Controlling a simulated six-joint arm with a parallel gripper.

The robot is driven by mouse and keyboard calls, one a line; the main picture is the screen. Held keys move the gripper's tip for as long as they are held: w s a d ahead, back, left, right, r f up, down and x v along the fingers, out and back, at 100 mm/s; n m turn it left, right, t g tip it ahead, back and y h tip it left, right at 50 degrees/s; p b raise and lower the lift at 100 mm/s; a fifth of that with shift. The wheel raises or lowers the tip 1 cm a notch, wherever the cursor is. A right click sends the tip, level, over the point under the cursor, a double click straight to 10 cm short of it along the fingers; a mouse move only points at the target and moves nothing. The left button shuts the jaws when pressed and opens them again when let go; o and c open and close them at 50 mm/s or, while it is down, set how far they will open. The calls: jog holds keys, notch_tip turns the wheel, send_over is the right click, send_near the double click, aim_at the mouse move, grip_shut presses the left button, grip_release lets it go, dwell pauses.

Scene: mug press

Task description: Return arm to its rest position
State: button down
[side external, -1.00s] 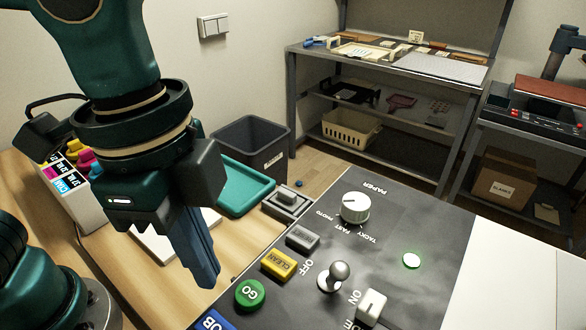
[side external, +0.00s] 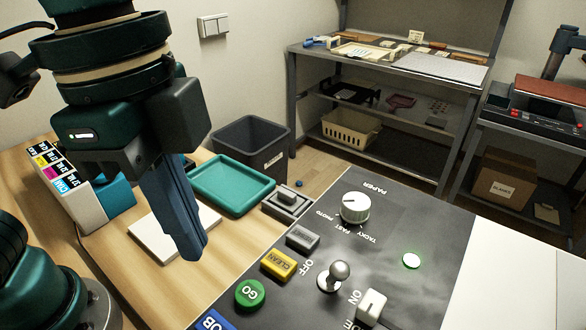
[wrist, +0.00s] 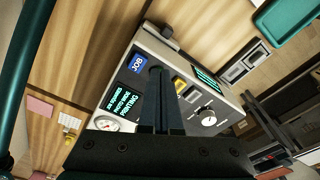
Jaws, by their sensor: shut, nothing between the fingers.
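My gripper (side external: 190,250) is shut and empty. In the side external view its blue fingers point down over the wooden table, in front of a white pad (side external: 150,240) and left of the control panel (side external: 420,225). The panel carries a green GO button (side external: 250,294), a yellow CLEAN button (side external: 279,265), a grey button (side external: 302,238), a white dial (side external: 355,208), a lever (side external: 338,272) and a lit green-white lamp (side external: 411,260).
A teal tray (side external: 265,203) lies behind the gripper, with a dark bin (side external: 285,147) beyond it. A box of ink cartridges (side external: 72,206) stands at the left. Shelving (side external: 400,125) stands at the back.

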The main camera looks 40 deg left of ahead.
jog(key=w+a+f+n+t, duration=0.1)
jog(key=a+f+n+t, duration=0.1)
jog(key=a+n, duration=0.4)
jog(key=a+f+n+t+y, duration=0.1)
jog(key=a+f+n+t, duration=0.2)
jog(key=a+n, duration=0.3)
jog(key=a+f, duration=0.1)
jog(key=a, duration=0.1)
jog(key=shift+w+a, duration=0.35)
dwell(3.8)
